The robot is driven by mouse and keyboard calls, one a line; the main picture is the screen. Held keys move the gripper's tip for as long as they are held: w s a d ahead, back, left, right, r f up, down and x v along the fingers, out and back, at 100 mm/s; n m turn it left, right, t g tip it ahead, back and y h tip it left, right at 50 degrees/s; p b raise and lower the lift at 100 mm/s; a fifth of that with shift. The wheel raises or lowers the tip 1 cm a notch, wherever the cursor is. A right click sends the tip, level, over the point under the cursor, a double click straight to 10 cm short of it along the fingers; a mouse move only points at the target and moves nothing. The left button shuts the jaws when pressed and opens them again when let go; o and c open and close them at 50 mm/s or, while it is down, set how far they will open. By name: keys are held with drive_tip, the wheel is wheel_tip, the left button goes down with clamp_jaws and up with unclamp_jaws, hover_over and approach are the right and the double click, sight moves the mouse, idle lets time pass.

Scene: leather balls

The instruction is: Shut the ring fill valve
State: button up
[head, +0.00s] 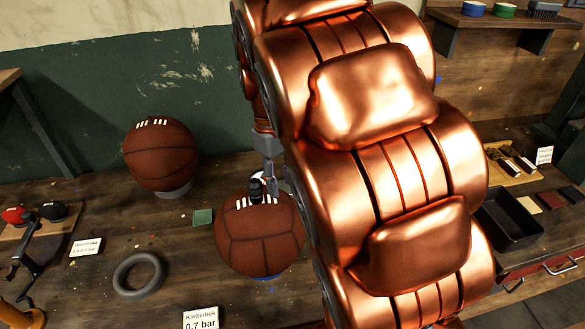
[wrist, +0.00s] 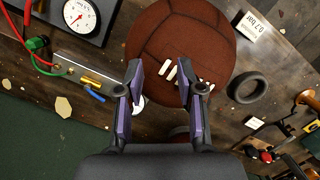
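In the wrist view a small brass valve (wrist: 90,79) with a blue lever (wrist: 95,94) sits at the end of a silver block (wrist: 73,68). I take this for the ring fill valve; its exact lever position is hard to tell. My gripper (wrist: 160,76) is open, its two purple-sided fingers apart with nothing gripped between them. The valve lies to the left of the left finger, apart from it. In the head view my gripper (head: 265,187) is over the laced top of a brown leather ball (head: 262,240). The valve is hidden there, probably behind my copper arm.
A gauge box (wrist: 72,22) with red and green hoses stands beside the silver block. A second ball (head: 161,156) stands on a holder at the back left. A dark ring (head: 138,274) and label cards lie on the bench. A black tray (head: 509,219) is at the right.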

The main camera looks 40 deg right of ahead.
drive_tip(key=w+d+f+n+b, duration=0.1)
drive_tip(key=w+d+f+n, duration=0.25)
drive_tip(key=w+d, duration=0.3)
drive_tip(key=w+d+f+n+y+b, duration=0.1)
drive_tip(key=w+d+f+n, duration=0.1)
drive_tip(key=w+d+f, duration=0.4)
drive_tip(key=w+d+f+n+b, duration=0.1)
drive_tip(key=w+d+f+n, duration=0.15)
drive_tip(key=w+d, duration=0.4)
drive_tip(key=shift+n, duration=0.3)
drive_tip(key=shift+w+a+f+p, duration=0.1)
drive_tip(key=shift+a+f+p, duration=0.35)
drive_tip(key=shift+f, duration=0.65)
drive_tip(key=shift+a+f+p, duration=0.45)
drive_tip(key=shift+f+p, duration=0.05)
drive_tip(key=shift+f, duration=0.6)
drive_tip(key=shift+w+a+f+p, duration=0.1)
drive_tip(key=shift+a+f+p, duration=0.35)
drive_tip(key=shift+f, duration=0.65)
drive_tip(key=shift+c, duration=0.4)
clamp_jaws()
